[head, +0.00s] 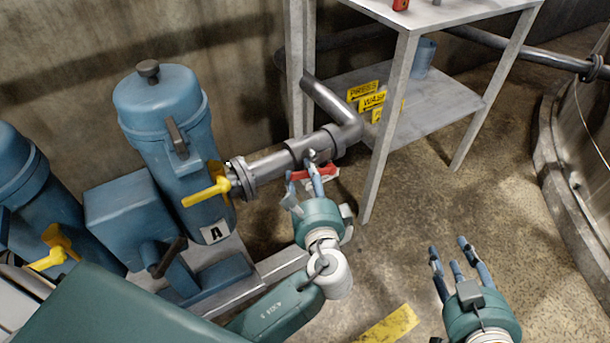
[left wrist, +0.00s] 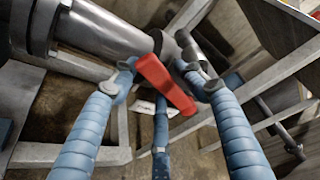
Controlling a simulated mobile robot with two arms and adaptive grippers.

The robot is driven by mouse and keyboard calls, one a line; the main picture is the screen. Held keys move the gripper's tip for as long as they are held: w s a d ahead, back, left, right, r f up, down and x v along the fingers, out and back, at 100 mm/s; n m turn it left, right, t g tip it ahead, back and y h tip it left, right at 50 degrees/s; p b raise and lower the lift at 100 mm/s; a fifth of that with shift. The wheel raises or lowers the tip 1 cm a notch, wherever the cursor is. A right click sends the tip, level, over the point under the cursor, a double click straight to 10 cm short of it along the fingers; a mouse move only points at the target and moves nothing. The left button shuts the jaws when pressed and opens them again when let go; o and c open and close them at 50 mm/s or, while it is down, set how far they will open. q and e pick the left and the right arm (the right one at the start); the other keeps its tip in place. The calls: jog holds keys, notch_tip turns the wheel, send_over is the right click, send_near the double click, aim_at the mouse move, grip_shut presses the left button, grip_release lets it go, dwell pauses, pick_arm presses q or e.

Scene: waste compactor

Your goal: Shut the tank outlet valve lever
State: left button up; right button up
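A red valve lever (head: 328,171) sits at the grey outlet pipe (head: 275,164) that runs from blue tank A (head: 172,125). My left gripper (head: 304,178) is at the lever, which its fingers partly hide. In the left wrist view, the red lever (left wrist: 165,85) passes between the spread blue fingers of my left gripper (left wrist: 160,78). The fingers are apart, and I see no firm grip; whether a fingertip touches the lever is unclear. My right gripper (head: 458,258) is open and empty over the floor at the lower right.
A yellow valve handle (head: 207,190) is on the tank side of the pipe. A metal table (head: 440,22) with a lower shelf stands behind my left gripper; yellow signs (head: 366,98) and a blue cup (head: 424,58) are on the shelf.

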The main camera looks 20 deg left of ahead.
pick_arm(q)
jog(key=v, duration=0.8)
jog(key=shift+c, duration=0.3)
